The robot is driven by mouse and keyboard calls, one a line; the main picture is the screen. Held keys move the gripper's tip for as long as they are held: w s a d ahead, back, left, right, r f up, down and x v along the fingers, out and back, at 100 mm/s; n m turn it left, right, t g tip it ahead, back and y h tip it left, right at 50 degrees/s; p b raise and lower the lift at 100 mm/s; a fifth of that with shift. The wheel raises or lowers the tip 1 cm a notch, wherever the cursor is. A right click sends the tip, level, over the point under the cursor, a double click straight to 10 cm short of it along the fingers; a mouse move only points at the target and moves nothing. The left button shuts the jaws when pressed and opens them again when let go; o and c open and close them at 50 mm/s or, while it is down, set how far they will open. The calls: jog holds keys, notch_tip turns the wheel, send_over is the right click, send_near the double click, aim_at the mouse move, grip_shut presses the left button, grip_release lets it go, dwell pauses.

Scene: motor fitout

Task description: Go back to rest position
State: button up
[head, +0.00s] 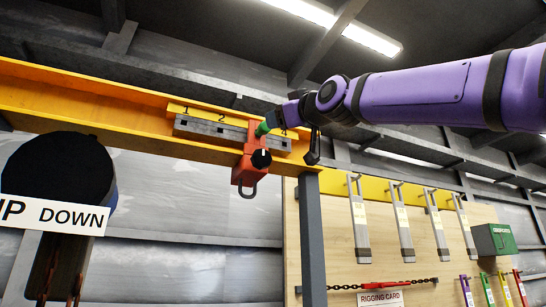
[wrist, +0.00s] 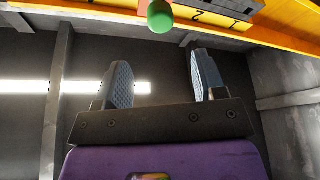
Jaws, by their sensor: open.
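My gripper (head: 278,118) is at the end of my purple arm, beside the yellow beam (head: 60,90) in the head view. In the wrist view, its two grey jaws (wrist: 160,78) stand apart with nothing between them. An orange-red clamp (head: 254,150) with a black knob and a shackle below hangs on the beam. Its green knob (head: 263,129) is close to the gripper in the head view. The green knob (wrist: 160,15) also shows beyond the jaw tips in the wrist view, apart from them. My gripper hides part of the numbered plate (head: 205,127).
A grey post (head: 313,235) stands under the beam's right end. A pegboard (head: 345,270) behind holds several hanging straps, a chain (head: 380,284) and a rigging card. A green box (head: 494,239) is at right. A dark round hoist (head: 60,175) with an "UP DOWN" label is at left.

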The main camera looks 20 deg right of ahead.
notch_tip(320, 180, down, 29)
jog(key=s+d+m+g+h, duration=0.2)
jog(key=d+m+g+h, duration=0.15)
jog(key=g, duration=0.45)
jog(key=s+d+f+m+g, duration=0.1)
jog(key=s+f+g, duration=0.3)
jog(key=f, duration=1)
jog(key=s+f+m+g, duration=0.3)
jog(key=s+f, duration=0.7)
jog(key=f, duration=0.5)
jog(key=shift+s+d+g+h, duration=0.35)
jog(key=shift+s+d+g, duration=0.05)
jog(key=shift+g, duration=0.3)
